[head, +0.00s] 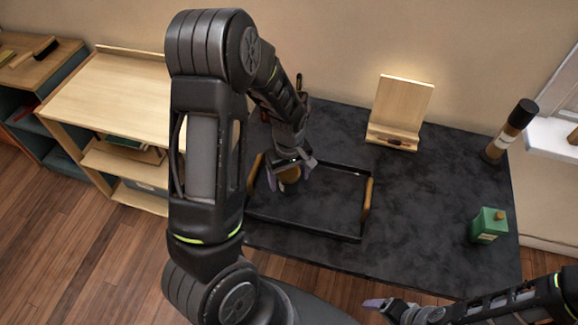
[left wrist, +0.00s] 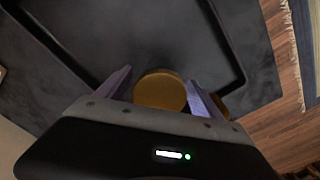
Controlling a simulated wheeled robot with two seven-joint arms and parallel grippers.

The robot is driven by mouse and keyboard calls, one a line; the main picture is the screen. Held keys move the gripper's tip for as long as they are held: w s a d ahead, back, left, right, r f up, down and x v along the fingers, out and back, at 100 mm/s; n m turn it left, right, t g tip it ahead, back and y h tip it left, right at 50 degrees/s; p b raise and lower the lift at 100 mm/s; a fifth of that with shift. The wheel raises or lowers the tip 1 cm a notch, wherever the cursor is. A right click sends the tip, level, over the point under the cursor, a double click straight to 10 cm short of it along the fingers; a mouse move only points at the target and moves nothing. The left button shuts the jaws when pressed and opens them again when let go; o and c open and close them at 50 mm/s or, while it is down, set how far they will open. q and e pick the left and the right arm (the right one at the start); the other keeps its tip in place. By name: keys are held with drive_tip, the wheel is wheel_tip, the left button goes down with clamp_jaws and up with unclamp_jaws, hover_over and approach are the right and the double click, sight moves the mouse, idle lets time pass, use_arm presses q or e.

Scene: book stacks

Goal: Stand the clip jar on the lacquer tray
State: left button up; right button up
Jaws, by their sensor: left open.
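The clip jar, seen as a round golden-brown lid (left wrist: 160,92) in the left wrist view, is between the spread fingers of my left gripper (left wrist: 162,88). In the head view the jar (head: 289,176) is partly hidden under that gripper (head: 290,168), within the left part of the tray outline. The black lacquer tray (head: 305,227) has wooden end handles and lies on the dark tabletop. My left gripper is open around the jar's top. The jar's base is hidden, so its contact with the tray cannot be seen. My right gripper (head: 383,306) is low in front, away from the tray.
A wooden stand (head: 400,112) is at the back of the dark table (head: 440,190). A dark-capped bottle (head: 510,131) and a green box-shaped container (head: 488,225) are on the right. A pale wooden shelf unit (head: 110,92) stands left. The tray's right part is clear.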

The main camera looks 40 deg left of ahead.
use_arm(q)
wheel_tip(320, 180, up, 12)
drive_tip(key=shift+r+b, duration=0.1)
drive_tip(key=shift+b, duration=0.5)
